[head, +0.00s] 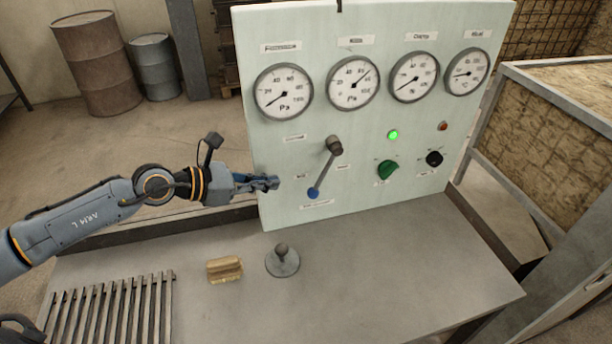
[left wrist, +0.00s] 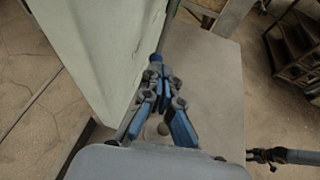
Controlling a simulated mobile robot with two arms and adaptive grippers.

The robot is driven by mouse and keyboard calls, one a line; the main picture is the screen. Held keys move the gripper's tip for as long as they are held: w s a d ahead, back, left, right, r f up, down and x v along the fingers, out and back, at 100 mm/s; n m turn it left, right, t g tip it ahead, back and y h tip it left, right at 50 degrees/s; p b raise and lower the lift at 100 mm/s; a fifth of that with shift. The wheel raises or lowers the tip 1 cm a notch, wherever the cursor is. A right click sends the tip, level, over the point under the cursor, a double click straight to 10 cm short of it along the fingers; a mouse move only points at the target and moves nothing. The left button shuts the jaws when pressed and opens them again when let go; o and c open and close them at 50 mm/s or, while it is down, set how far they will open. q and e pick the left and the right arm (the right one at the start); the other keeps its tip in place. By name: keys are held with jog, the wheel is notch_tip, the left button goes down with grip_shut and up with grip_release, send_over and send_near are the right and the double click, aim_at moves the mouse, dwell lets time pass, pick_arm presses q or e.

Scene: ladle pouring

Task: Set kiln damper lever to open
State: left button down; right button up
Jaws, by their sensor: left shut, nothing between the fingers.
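The damper lever (head: 324,172) is on the front of the pale green panel (head: 295,215). In the left wrist view the shut blue and dark fingers (left wrist: 157,80) point along the panel face, and the blue knob (left wrist: 155,58) shows just past the tips. Contact cannot be told there. The lever's small labels are too blurred to read.
Several gauges line the panel top. A green knob (head: 387,170) and black knob (head: 434,158) are right of the lever. On the grey table (head: 380,280) are a round-based knob piece (head: 282,262), a tan block (head: 225,269) and a slatted grate (head: 110,308). The table's right front is clear.

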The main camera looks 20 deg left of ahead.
aim_at(324, 173)
pick_arm(q)
jog(key=p+x, duration=0.3)
jog(key=x, duration=0.7)
